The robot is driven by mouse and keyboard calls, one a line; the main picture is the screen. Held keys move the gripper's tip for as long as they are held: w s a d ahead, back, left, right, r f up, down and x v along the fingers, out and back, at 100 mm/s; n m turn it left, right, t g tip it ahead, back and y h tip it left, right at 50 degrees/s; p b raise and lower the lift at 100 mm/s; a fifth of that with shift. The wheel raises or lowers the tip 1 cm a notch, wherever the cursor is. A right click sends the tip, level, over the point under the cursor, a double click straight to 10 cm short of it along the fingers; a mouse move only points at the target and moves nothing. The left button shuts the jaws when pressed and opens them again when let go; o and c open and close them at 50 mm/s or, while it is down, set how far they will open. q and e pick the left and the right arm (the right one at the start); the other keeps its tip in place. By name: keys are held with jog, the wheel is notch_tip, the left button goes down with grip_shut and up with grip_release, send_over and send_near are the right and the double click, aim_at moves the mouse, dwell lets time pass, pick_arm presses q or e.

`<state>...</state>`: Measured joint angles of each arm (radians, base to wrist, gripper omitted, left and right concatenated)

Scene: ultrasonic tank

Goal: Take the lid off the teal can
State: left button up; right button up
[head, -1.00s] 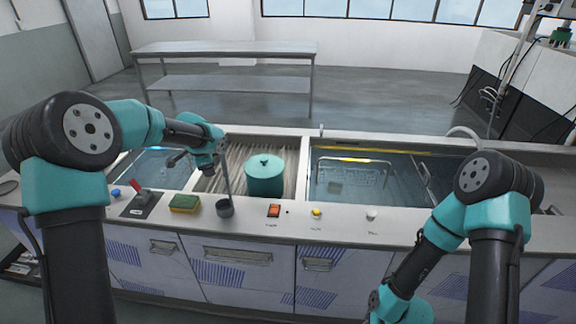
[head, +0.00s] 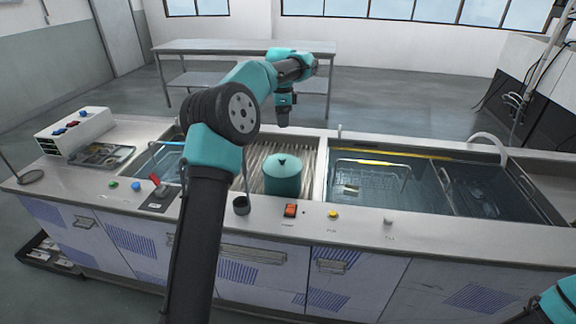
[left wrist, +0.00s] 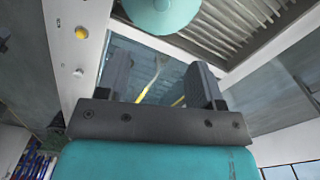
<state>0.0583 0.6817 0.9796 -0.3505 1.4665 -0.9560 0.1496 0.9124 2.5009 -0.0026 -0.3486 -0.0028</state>
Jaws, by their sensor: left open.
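The teal can (head: 282,182) stands upright on the ribbed section between two tanks in the head view. Its teal lid (head: 283,162), with a small dark knob, is on top. In the left wrist view the can's round teal top (left wrist: 160,10) is cut by the upper edge. My left gripper (head: 283,121) is above and beyond the can, pointing down and clear of it. Its two dark fingers (left wrist: 160,62) are apart with nothing between them. My right gripper is out of view; only part of that arm shows at the lower right.
A water tank with a wire basket (head: 370,178) lies right of the can. A white box (head: 75,132) stands at the left end.

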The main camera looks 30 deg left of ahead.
pick_arm(q)
send_near(282, 158)
notch_tip(282, 158, down, 5)
jog(key=shift+d+f, duration=0.1)
jog(key=shift+d, duration=0.05)
dwell(0.4)
jog(key=shift+f, duration=2.6)
jog(key=shift+c, duration=0.2)
jog(key=c, duration=1)
jog(key=shift+o, duration=0.2)
jog(key=shift+a+r, duration=0.1)
jog(key=shift+a, duration=0.1)
